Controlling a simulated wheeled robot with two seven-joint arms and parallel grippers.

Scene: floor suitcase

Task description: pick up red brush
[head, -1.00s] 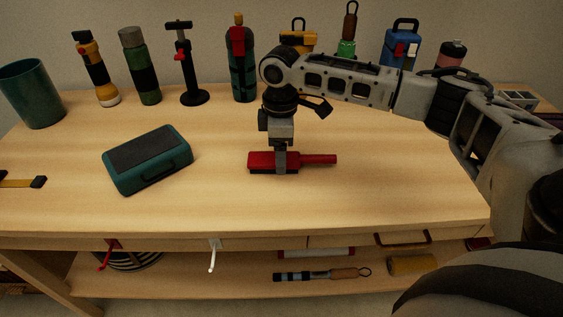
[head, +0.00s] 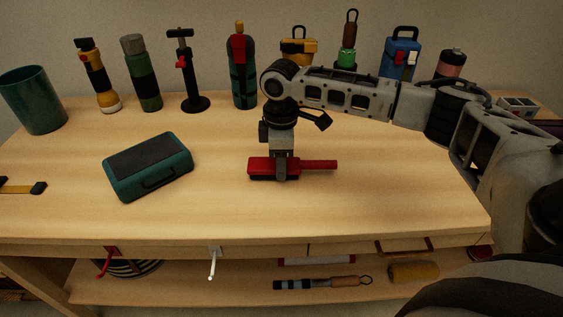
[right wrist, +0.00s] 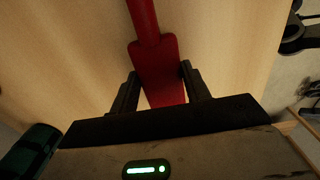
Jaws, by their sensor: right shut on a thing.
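The red brush (head: 262,167) lies bristles down on the wooden table, its handle pointing right in the head view. My right gripper (head: 281,173) points straight down over it and is shut on the brush's body. In the right wrist view, the two dark fingers (right wrist: 159,90) stand on either side of the red brush (right wrist: 158,70), with the handle running away to the top. I cannot tell any gap between the brush and the table. My left gripper is not in view.
A teal case (head: 148,166) lies left of the brush. A teal cup (head: 34,100), a flashlight (head: 98,80), bottles and other tools line the table's back edge. The table (head: 330,215) is clear in front of the brush. A shelf (head: 210,290) below holds more items.

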